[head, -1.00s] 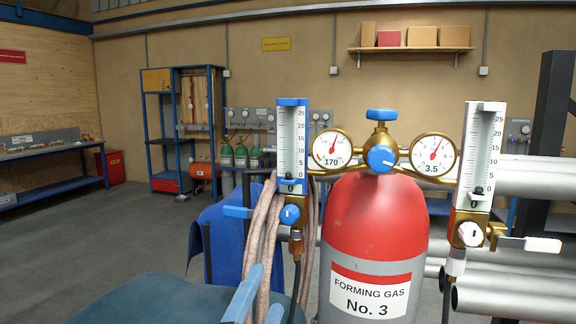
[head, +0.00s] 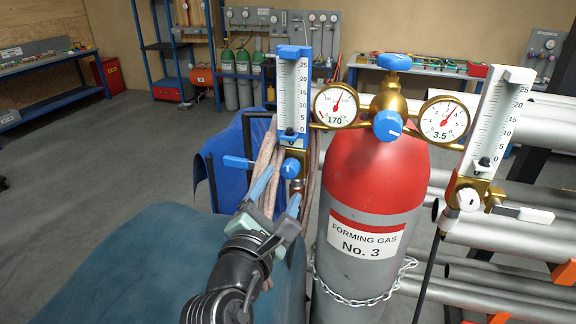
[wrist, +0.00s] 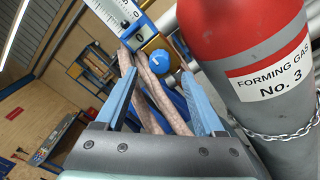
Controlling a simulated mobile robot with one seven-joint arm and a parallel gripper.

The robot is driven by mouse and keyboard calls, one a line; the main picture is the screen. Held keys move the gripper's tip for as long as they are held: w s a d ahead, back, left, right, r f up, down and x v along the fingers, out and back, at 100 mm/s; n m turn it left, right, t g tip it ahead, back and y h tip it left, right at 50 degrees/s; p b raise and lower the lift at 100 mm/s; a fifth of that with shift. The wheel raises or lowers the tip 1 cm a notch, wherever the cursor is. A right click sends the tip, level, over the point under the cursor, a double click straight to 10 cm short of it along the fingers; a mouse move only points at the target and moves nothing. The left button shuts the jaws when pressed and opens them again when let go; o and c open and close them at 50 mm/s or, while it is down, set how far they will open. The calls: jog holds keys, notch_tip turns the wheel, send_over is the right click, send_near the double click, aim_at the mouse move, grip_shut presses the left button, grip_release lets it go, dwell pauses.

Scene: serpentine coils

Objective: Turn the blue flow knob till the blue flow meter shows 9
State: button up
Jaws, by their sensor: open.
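The blue flow meter (head: 293,95) stands upright on the left of the regulator, with a white scale marked 0 to 25. Its dark float (head: 289,132) sits at the bottom, near 0. The blue flow knob (head: 291,168) is below the tube on a brass block. In the wrist view the knob (wrist: 159,60) shows a pale pointer line, beyond the fingers and above the middle. My gripper (head: 277,194) is open, just below and in front of the knob and apart from it. Nothing is between its blue fingers (wrist: 163,98) except the hoses seen behind.
A blue lever (head: 238,162) sticks out left of the knob. Pinkish hoses (head: 266,152) hang behind my gripper. The red and grey gas cylinder (head: 365,235) stands close on the right, with a chain (head: 360,300). A white meter (head: 495,120) stands farther right.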

aim_at(288, 174)
jog(key=shift+p+x, duration=0.5)
jog(key=shift+x, duration=2.2)
grip_shut()
